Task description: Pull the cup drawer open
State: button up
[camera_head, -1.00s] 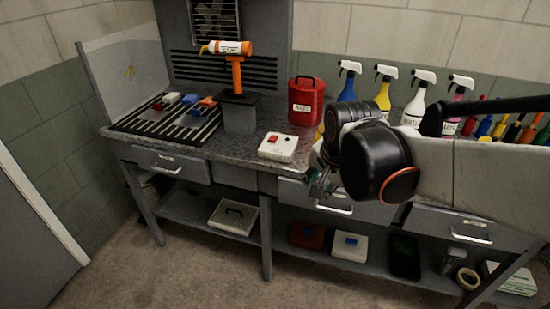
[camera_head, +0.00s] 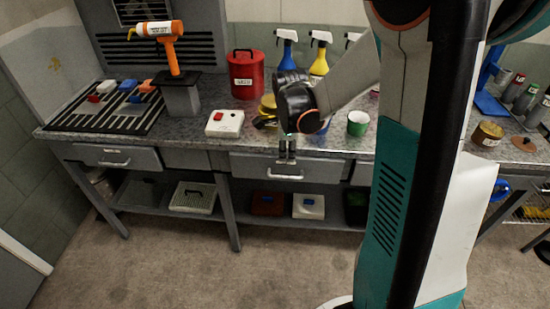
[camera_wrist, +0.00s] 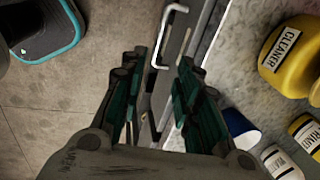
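The workbench's middle drawer (camera_head: 255,166) looks shut in the head view, with a metal bar handle (camera_head: 285,177) across its front. I see no label marking it as the cup drawer. My gripper (camera_head: 287,155) points down in front of this drawer, close above the handle. In the wrist view my gripper (camera_wrist: 164,62) has its two fingers apart with nothing held. The light metal handle (camera_wrist: 173,9) lies just beyond and between the fingertips there; I cannot tell whether they touch it.
Another drawer (camera_head: 90,153) with a handle is at the left. On the bench are a red can (camera_head: 247,80), a white box with a red button (camera_head: 224,124) and a green cup (camera_head: 357,124). The wrist view shows a yellow cleaner bottle (camera_wrist: 286,72). A shelf runs below.

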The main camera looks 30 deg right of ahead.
jog(key=b, duration=0.5)
send_near(287, 173)
jog(key=f, duration=0.1)
jog(key=s+f, duration=0.1)
jog(key=f, duration=0.1)
jog(key=a+f, duration=0.1)
jog(key=f, duration=0.1)
jog(key=shift+s+a+f, duration=0.1)
jog(key=shift+s+f, duration=0.15)
jog(key=shift+s, duration=0.15)
grip_shut()
